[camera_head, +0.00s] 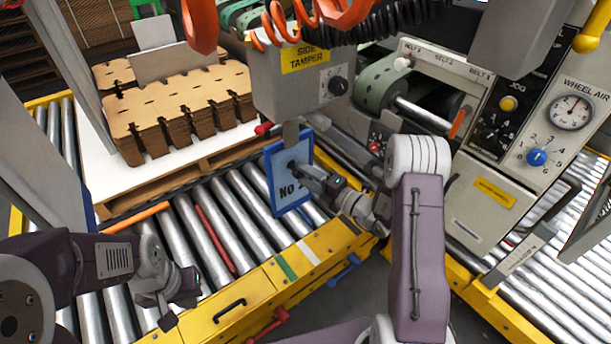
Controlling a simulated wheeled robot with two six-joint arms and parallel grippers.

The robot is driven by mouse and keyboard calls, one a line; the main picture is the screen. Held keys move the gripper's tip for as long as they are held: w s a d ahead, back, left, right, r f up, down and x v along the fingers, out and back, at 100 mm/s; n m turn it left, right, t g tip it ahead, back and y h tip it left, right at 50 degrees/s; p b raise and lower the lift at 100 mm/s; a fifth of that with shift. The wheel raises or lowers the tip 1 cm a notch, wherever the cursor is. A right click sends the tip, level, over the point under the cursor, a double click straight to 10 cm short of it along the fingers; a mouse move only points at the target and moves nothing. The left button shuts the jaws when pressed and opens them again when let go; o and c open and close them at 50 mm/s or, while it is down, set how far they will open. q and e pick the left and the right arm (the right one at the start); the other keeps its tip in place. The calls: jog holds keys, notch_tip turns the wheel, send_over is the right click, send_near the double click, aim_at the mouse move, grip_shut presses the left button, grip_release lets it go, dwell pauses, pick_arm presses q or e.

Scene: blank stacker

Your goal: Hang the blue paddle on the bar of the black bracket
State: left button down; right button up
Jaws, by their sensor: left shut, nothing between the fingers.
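My left gripper (168,316) is shut and empty over the yellow rail at lower left. I cannot make out the black bracket or its bar with certainty.
Stacked cardboard blanks (180,105) stand on a pallet behind the rollers (225,220). A control panel (530,130) stands at right. A red bar (215,238) lies along the rollers.

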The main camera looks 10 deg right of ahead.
jog(key=shift+o, duration=1.3)
jog(key=shift+f, duration=0.1)
jog(key=p+v, duration=0.2)
jog(key=v, duration=0.7)
jog(key=shift+p, duration=0.35)
